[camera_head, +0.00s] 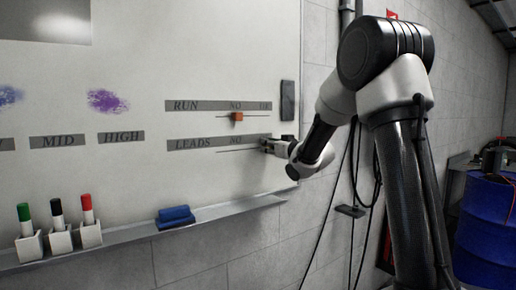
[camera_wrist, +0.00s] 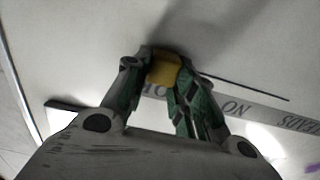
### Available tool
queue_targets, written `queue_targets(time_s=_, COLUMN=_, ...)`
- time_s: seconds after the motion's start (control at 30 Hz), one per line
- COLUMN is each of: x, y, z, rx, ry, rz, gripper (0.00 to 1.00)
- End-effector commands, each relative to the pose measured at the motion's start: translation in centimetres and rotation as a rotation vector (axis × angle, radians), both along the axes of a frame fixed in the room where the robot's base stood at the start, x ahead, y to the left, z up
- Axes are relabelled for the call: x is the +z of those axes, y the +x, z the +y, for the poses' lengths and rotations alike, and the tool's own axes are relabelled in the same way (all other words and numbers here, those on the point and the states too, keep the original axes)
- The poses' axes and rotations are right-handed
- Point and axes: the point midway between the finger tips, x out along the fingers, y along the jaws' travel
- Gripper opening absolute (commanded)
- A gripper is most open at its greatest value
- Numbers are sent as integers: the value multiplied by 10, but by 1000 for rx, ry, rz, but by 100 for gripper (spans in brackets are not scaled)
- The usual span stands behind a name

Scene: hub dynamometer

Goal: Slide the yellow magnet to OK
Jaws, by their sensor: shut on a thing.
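The yellow magnet (camera_wrist: 165,70) sits on the whiteboard between the fingers of my gripper (camera_wrist: 167,66), which is shut on it. In the wrist view it is beside the partly covered OK lettering, and the thin slide line (camera_wrist: 245,88) runs away from it past NO. In the head view my gripper (camera_head: 267,146) is at the right end of the LEADS strip (camera_head: 205,143). It hides the magnet and the OK label there.
An orange magnet (camera_head: 237,117) is on the RUN line just above, below NO. A dark bar (camera_head: 287,101) is at the board's right edge. The tray (camera_head: 225,211) below holds a blue eraser (camera_head: 175,216) and several markers.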

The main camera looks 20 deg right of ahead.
Motion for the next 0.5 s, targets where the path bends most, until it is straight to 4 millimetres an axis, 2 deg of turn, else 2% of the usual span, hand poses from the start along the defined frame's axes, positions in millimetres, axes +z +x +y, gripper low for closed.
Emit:
queue_targets(time_s=0.3, x=1, y=1, z=-5, rx=-3, ry=1, rz=-2, gripper=0)
queue_targets(time_s=0.33, x=1, y=1, z=-5, rx=-3, ry=1, rz=-2, gripper=28)
queue_targets(time_s=0.43, x=1, y=1, z=-5, rx=-4, ry=1, rz=-2, gripper=46)
queue_targets(time_s=0.5, x=1, y=1, z=-4, rx=-3, ry=1, rz=-2, gripper=48)
